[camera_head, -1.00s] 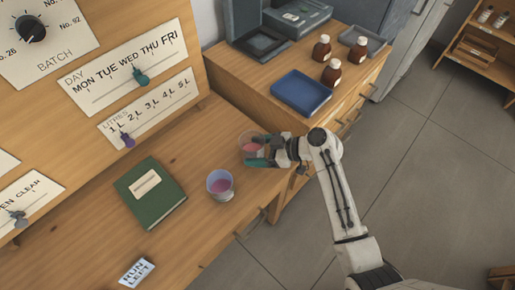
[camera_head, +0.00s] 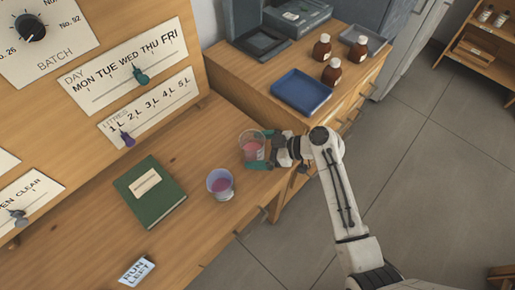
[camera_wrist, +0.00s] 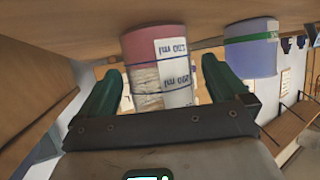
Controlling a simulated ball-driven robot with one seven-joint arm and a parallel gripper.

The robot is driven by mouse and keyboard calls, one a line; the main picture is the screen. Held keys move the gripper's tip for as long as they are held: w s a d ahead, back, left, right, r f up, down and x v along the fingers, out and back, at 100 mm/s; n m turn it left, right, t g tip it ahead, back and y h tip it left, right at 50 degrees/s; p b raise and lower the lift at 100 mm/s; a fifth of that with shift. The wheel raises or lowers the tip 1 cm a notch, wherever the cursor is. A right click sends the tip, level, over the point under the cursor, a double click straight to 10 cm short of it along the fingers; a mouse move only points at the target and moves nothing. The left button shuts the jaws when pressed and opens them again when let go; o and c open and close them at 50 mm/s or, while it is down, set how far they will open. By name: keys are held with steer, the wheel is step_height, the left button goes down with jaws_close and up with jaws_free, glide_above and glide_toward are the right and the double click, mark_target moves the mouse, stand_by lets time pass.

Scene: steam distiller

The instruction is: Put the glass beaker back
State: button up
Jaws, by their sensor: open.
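A glass beaker (camera_head: 252,148) with pink contents stands on the wooden bench near its right end. My gripper (camera_head: 261,149) is at the beaker's right side, its green fingers open on either side of the glass. In the wrist view the beaker (camera_wrist: 158,65) shows white labels with volume markings and sits between the spread fingers of my gripper (camera_wrist: 168,95). Gaps show between the fingers and the glass there.
A purple-filled cup (camera_head: 220,184) stands close by on the bench, left of and nearer than the beaker; it also shows in the wrist view (camera_wrist: 252,52). A green book (camera_head: 150,192) lies further left. A blue tray (camera_head: 301,92) and brown bottles (camera_head: 331,72) are on the side cabinet.

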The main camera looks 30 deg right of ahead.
steer(key=b+v, duration=0.1)
steer(key=v, duration=1.1)
steer(key=s+a+f+m+g+h, duration=0.2)
steer(key=s+a+f+g, duration=0.1)
steer(key=s+f, duration=0.25)
steer(key=s+d+m+g+h, duration=0.1)
steer(key=s+m+g+h, duration=0.3)
steer(key=s, duration=1.2)
steer(key=m+h, duration=0.3)
steer(key=m, duration=0.1)
steer(key=shift+s+d+f+g+h, duration=0.15)
steer(key=shift+s+f+g+h, duration=0.15)
steer(key=shift+h, duration=0.1)
